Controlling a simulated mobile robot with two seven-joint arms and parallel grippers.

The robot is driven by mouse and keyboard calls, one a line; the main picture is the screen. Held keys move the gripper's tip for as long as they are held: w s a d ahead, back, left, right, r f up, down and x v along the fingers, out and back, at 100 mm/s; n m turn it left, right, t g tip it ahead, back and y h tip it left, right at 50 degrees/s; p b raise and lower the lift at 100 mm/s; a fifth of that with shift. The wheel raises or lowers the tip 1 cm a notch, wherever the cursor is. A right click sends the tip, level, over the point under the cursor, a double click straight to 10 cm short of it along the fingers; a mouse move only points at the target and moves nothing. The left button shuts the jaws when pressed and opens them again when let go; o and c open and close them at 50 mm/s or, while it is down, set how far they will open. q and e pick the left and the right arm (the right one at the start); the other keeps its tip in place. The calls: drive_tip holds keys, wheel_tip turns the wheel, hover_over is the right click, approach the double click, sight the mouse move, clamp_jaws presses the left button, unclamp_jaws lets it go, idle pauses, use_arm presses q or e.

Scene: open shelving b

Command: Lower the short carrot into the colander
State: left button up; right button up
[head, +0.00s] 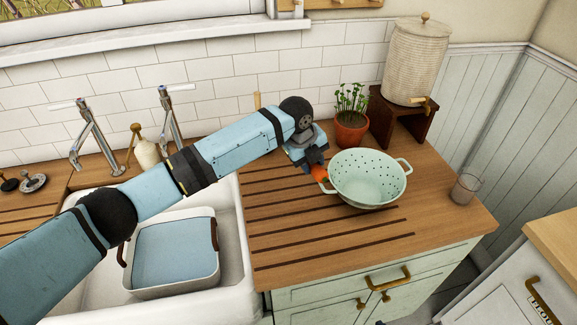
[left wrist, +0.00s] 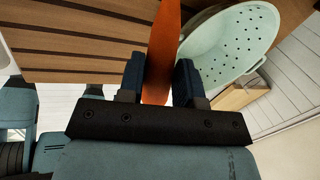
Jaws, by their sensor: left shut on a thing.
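The short carrot (left wrist: 161,55) is orange and sits between the two fingers of my left gripper (left wrist: 160,82), which is shut on it. In the head view the left gripper (head: 318,168) is just left of the colander, and a small orange part of the carrot (head: 320,174) shows by the colander's left rim. The colander (head: 369,180) is pale green with two handles and small holes, and stands upright on the wooden counter. What I see of its inside is empty. In the left wrist view the colander (left wrist: 228,45) is right of the carrot. My right gripper is not in view.
A potted plant (head: 351,128) stands behind the colander. A ceramic dispenser (head: 414,62) sits on a dark stand (head: 400,118) at the back right. A glass (head: 465,189) stands near the counter's right edge. A sink with a basin (head: 175,255) is on the left.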

use_arm(q)
drive_tip(key=w+d+r+b, duration=0.1)
drive_tip(key=d+b, duration=0.4)
drive_tip(key=d, duration=1)
drive_tip(key=shift+w+r, duration=0.3)
drive_tip(key=shift+w, duration=0.55)
drive_tip(key=shift+f, duration=0.1)
drive_tip(key=shift+f+b, duration=0.55)
drive_tip(key=shift+f, duration=0.65)
drive_tip(key=shift+f+b, duration=1.25)
drive_tip(key=shift+f, duration=1.25)
clamp_jaws()
drive_tip(key=shift+f+b, duration=0.95)
drive_tip(key=shift+f, duration=0.6)
